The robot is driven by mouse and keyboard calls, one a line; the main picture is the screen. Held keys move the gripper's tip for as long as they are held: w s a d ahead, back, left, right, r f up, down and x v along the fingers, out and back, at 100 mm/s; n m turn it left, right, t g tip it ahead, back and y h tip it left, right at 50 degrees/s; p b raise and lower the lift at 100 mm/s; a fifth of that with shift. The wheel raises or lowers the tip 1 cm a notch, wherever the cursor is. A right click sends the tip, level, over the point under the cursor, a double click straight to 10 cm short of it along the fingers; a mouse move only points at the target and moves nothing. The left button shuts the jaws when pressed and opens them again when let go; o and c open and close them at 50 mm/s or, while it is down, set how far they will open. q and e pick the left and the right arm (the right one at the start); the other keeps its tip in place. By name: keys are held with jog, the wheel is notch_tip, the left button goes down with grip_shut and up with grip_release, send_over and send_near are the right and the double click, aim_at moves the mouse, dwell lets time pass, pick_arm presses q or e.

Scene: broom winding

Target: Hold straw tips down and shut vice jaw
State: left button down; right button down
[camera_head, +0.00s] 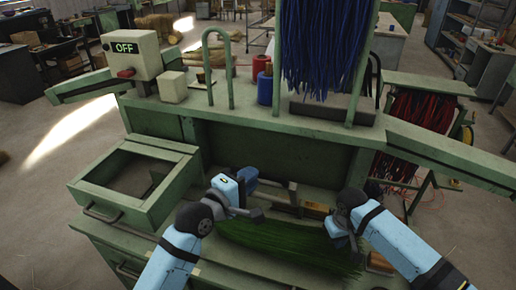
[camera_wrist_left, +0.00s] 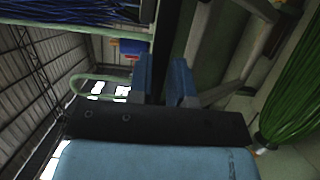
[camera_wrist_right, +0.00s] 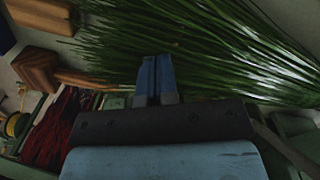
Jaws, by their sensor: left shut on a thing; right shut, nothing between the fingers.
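A bundle of green straw (camera_head: 290,247) lies across the bench in front of the vice (camera_head: 285,203). It also shows in the left wrist view (camera_wrist_left: 295,90) and the right wrist view (camera_wrist_right: 215,45). My left gripper (camera_head: 247,180) is at the left of the vice, shut on a dark bar (camera_wrist_left: 178,50) that looks like the vice handle. My right gripper (camera_head: 343,228) is at the right part of the straw, shut with nothing between its fingers. Its fingertips (camera_wrist_right: 156,72) are against or just over the strands; I cannot tell which. The vice jaws are partly hidden.
An open green drawer (camera_head: 140,185) stands out at the left. Blue bristles (camera_head: 322,45) hang above the bench, and red bristles (camera_head: 405,130) are at the right. A control box reading OFF (camera_head: 130,52) is at the back left. Wooden blocks (camera_wrist_right: 40,70) lie beside the straw.

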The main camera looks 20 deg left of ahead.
pick_arm(q)
jog(key=s+f+m+t+h, duration=0.3)
jog(key=s+f, duration=0.3)
jog(key=f, duration=0.5)
jog(key=s+f+m+t+h, duration=0.2)
jog(key=s+f, duration=0.5)
jog(key=f, duration=0.4)
jog(key=shift+s+f+m+t+h, duration=0.3)
jog(key=shift+f+m+t+h, duration=0.15)
jog(key=shift+h, duration=0.25)
jog(key=c, duration=1.8)
grip_release()
jog(key=shift+s+d, duration=0.15)
jog(key=shift+s, duration=0.1)
jog(key=o, duration=0.7)
jog(key=shift+w+f, duration=0.2)
jog(key=shift+w, duration=0.2)
jog(key=shift+o, duration=0.2)
jog(key=shift+r, duration=0.1)
jog(key=shift+s, duration=0.1)
jog(key=shift+a, duration=0.2)
jog(key=v, duration=1.2)
jog(key=shift+d, duration=0.1)
